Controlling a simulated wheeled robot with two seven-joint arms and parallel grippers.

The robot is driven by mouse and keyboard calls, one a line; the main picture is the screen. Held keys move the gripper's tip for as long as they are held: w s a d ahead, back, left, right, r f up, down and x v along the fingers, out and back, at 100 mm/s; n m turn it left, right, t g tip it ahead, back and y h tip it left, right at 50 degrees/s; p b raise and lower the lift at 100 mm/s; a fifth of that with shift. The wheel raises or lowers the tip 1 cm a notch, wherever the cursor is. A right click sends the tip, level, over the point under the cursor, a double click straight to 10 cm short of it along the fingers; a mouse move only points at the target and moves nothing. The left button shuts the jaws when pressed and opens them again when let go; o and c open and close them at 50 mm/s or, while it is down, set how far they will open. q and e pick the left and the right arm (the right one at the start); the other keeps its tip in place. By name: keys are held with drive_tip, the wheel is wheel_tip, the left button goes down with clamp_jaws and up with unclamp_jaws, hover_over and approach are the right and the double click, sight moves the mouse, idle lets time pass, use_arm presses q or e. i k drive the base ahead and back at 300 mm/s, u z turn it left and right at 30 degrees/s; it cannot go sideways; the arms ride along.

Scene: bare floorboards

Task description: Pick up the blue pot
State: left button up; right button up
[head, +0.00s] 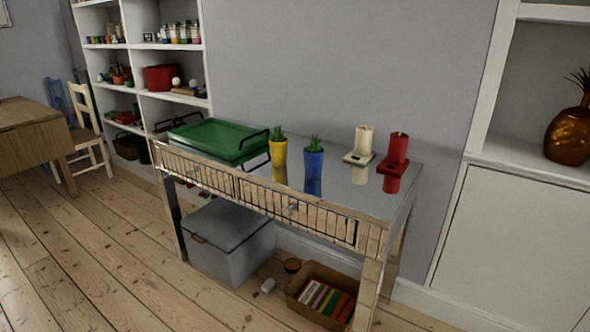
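The blue pot (313,164) stands upright on the mirror-like top of a narrow console table (345,199), with a small green plant (314,144) in it. Its reflection shows in the tabletop below it. A yellow pot (278,153) with a similar plant stands just to its left, a small gap apart. Neither of my grippers is in the head view.
A green tray (219,138) is left on the tabletop; a cream candle (363,141) and a red candle (398,148) stand right. Below are a grey box (228,241) and a basket (325,297). Floorboards (110,260) in front are clear.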

sight(313, 154)
drive_tip(key=u, duration=0.25)
drive_tip(key=k, duration=0.8)
drive_tip(key=u, duration=0.65)
drive_tip(key=i, duration=1.95)
drive_tip(key=z, duration=1.65)
drive_tip(key=i, duration=0.95)
drive_tip(key=z, duration=0.95)
